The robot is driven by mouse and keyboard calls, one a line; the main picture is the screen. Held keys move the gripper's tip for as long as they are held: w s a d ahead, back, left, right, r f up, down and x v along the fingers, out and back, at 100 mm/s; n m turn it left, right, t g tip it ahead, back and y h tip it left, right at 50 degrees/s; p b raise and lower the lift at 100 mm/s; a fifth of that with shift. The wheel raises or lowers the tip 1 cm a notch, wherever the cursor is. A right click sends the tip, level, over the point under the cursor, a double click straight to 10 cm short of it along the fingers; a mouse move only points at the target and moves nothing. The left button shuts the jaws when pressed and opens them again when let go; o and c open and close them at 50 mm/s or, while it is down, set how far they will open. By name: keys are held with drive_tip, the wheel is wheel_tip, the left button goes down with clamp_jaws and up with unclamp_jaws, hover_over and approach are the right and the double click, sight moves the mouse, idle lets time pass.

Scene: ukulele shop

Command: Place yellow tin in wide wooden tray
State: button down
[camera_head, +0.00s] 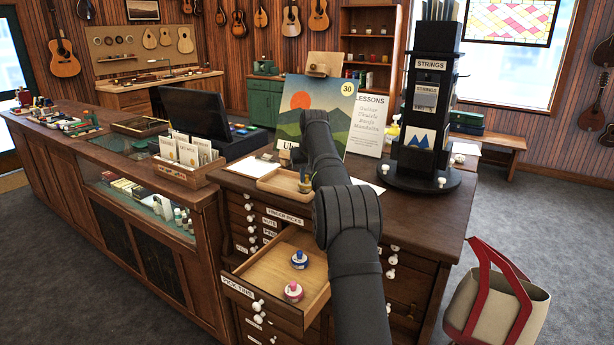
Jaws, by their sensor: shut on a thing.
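The wide wooden tray (268,186) lies on top of the drawer cabinet, left of my arm. My gripper (304,178) is at the tray's right end, mostly hidden behind my own arm. A small dull-yellow piece shows at its tip, which I take to be the yellow tin (305,187). My gripper is shut on it. The arm hides most of the tin, and I cannot tell whether it touches the tray floor. A blue tin (299,260) and a pink tin (293,292) sit in the open drawer (262,272) below.
A painted landscape board (302,103) and a lessons sign (369,122) stand behind the tray. A tall black strings stand (425,110) rises at the right. A card box (188,165) is on the left counter. The open drawer juts out in front. A tote bag (497,300) stands at right.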

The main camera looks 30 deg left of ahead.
drive_tip(key=shift+f, duration=0.15)
drive_tip(key=c, duration=1.4)
unclamp_jaws()
drive_tip(key=shift+f, duration=0.1)
drive_tip(key=v, duration=1.2)
drive_tip(key=x, duration=1.2)
drive_tip(key=shift+f, duration=0.2)
drive_tip(key=shift+r, duration=1.5)
